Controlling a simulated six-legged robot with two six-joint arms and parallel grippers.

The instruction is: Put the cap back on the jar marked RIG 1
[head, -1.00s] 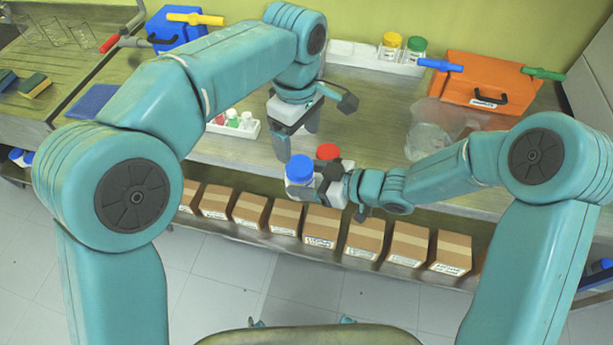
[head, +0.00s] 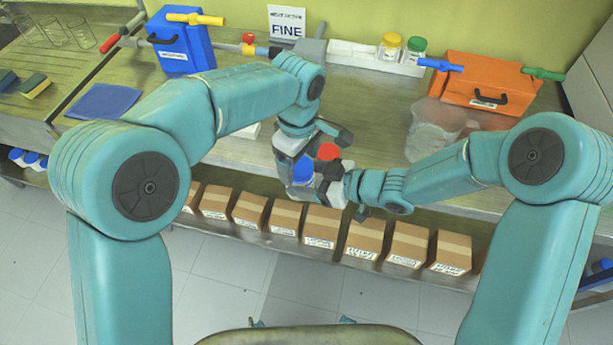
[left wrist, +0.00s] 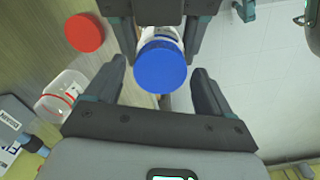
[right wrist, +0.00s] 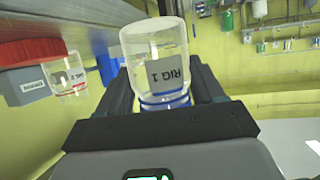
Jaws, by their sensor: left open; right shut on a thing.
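My right gripper (head: 324,186) is shut on the clear jar marked RIG 1 (right wrist: 152,50), holding it in front of the bench edge. The label reads clearly in the right wrist view. A blue cap (left wrist: 160,65) sits at the jar's mouth end; I cannot tell whether it is screwed tight. The cap also shows in the head view (head: 303,170). My left gripper (left wrist: 160,82) is open just above, its fingers on either side of the cap and apart from it. Its fingertips are mostly hidden in the head view.
A red cap (left wrist: 84,33) and a clear jar with a red band (left wrist: 62,95) are close by to the left. Cardboard boxes (head: 323,226) line the shelf below. A blue box (head: 180,48) and an orange box (head: 485,78) stand on the bench.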

